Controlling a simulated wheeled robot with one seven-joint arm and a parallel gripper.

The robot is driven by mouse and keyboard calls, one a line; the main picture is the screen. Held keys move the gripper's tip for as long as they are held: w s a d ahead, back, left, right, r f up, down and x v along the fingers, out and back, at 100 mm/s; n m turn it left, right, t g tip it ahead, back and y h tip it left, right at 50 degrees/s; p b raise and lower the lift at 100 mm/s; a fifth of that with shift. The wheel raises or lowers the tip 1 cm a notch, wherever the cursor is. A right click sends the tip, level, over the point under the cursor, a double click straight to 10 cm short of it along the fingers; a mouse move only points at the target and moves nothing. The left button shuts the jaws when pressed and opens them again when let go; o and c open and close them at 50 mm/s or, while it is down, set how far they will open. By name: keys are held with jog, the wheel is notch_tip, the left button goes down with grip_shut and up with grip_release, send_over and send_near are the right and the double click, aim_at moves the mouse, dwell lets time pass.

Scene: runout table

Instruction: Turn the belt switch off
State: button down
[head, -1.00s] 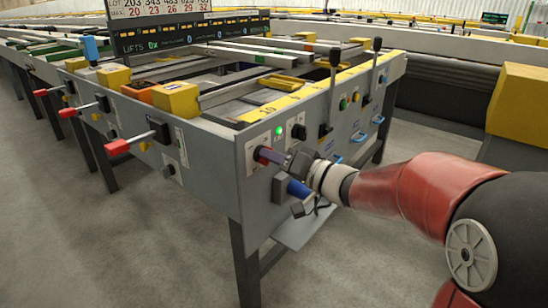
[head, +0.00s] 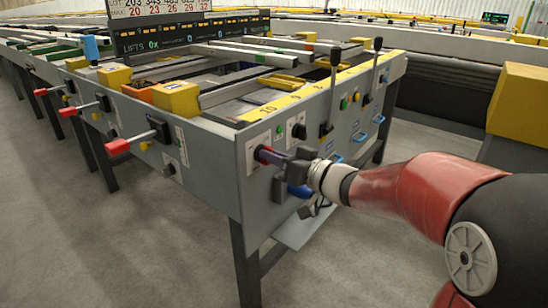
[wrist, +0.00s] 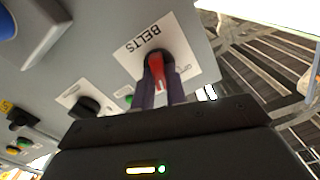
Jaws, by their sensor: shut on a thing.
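The belt switch is a red rotary handle (wrist: 157,67) on a black round base, on a white label reading BELTS (wrist: 130,50) in the wrist view. My gripper (wrist: 160,82) has its two dark purple fingers on either side of the red handle, shut on it. In the head view my gripper (head: 272,157) is at the switch on the table's grey end panel (head: 262,210), and the switch is mostly hidden behind the fingers. The small green lamp (head: 279,131) above the switch looks dark.
A black knob (head: 299,131) sits just right of the lamp. A blue part (head: 298,191) projects below my gripper. Black-knobbed levers (head: 335,60) stand farther right. Red-handled levers (head: 118,147) stick out on the left side. The floor in front is clear.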

jog(key=shift+s+a+f+n+b, duration=0.1)
jog(key=shift+n+b, duration=1.55)
jog(key=shift+n, duration=1.5)
jog(key=shift+s+a+f+n+b, duration=0.1)
jog(key=shift+n+b, duration=1.5)
jog(key=shift+n, duration=1.55)
jog(key=shift+d, duration=0.1)
jog(key=c, duration=1.4)
grip_release()
jog(key=shift+r, duration=0.1)
jog(key=shift+c, duration=0.2)
jog(key=v, duration=0.7)
jog(key=shift+s+d+p, duration=0.25)
jog(key=shift+d+p, duration=0.05)
jog(key=shift+p, duration=0.1)
